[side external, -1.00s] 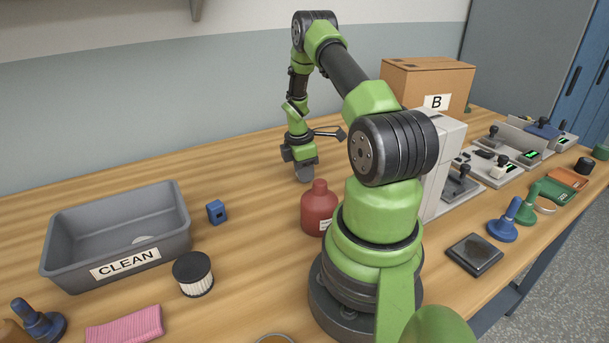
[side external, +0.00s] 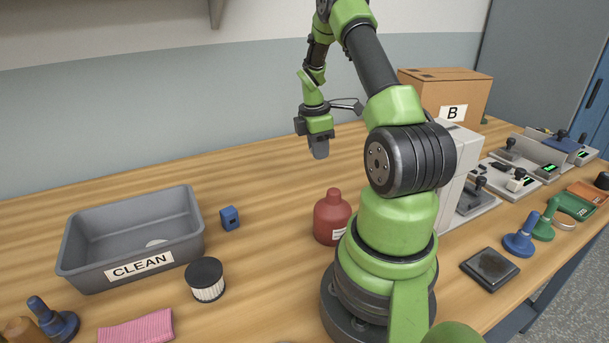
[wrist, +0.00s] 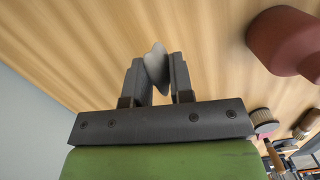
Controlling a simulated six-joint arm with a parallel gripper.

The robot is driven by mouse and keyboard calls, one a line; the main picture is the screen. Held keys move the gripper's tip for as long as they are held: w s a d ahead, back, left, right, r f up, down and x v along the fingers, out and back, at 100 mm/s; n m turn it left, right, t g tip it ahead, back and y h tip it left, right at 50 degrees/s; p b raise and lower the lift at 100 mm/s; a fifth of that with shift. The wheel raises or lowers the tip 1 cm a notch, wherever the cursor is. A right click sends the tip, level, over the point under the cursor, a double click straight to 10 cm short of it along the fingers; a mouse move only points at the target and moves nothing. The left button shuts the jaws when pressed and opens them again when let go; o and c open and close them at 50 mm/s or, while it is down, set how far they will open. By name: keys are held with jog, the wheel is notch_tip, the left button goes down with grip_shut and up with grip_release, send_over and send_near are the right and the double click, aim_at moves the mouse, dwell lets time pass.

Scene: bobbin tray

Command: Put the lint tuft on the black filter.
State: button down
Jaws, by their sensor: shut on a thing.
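My gripper (wrist: 154,80) is shut on a pale grey lint tuft (wrist: 156,62), which sticks out past the fingertips in the wrist view. In the side view my gripper (side external: 318,142) hangs above the table behind the red bottle, clear of the wood; its fingers and the tuft are hard to tell apart there. The black filter (side external: 205,280), a short cylinder with a black top and white pleated side, stands upright at the front left, well away from my gripper. Nothing shows on its top.
A red bottle (side external: 332,218) stands between my gripper and my base. A grey CLEAN bin (side external: 75,262) holds a small whitish thing (side external: 157,243). A blue block (side external: 230,218) and pink cloth (side external: 137,328) lie near the filter. A cardboard box B (side external: 445,95) stands behind.

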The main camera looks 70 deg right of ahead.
jog(key=shift+r, duration=0.55)
jog(key=w+a+r, duration=0.2)
jog(key=w+a, duration=0.5)
jog(key=a, duration=0.1)
notch_tip(320, 180, up, 3)
jog(key=n, duration=0.2)
send_over(205, 269)
notch_tip(205, 269, down, 5)
jog(key=shift+a, duration=0.15)
jog(key=shift+w+f, duration=0.1)
jog(key=shift+f, duration=2.3)
jog(key=shift+f, duration=0.1)
jog(key=c, duration=1)
grip_release()
